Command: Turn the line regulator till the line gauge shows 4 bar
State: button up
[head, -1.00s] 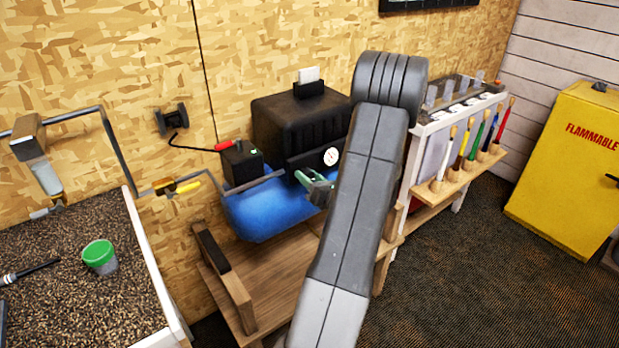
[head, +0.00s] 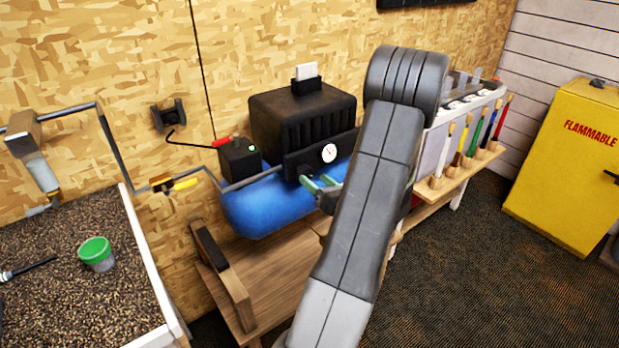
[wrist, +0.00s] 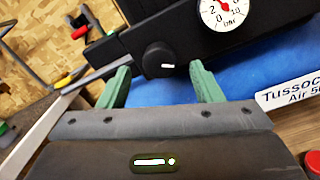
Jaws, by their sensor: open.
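The line regulator is a round black knob (wrist: 158,60) with a white mark, on the compressor's dark front panel. In the wrist view it sits between and just beyond my gripper's (wrist: 160,70) two green fingers. The fingers are open, one on each side, and appear clear of the knob. In the head view my gripper (head: 318,184) is in front of the panel, below the line gauge. The round white line gauge (head: 328,153) is above and right of the knob. It also shows in the wrist view (wrist: 226,13), cut off at the top; its exact reading cannot be told.
The black compressor (head: 300,115) sits over a blue tank (head: 255,210) on a wooden bench (head: 265,272). A pipe with a yellow-handled valve (head: 186,183) runs left. A small black box (head: 240,160) stands beside the compressor. My forearm hides the bench's right part.

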aim_at(309, 175)
jog(key=b+v, duration=0.1)
jog(key=v, duration=0.8)
jog(key=shift+s, duration=0.2)
jog(key=p+x, duration=0.2)
jog(key=x, duration=1.2)
jog(key=shift+d, duration=0.1)
jog(key=shift+s+d, duration=0.1)
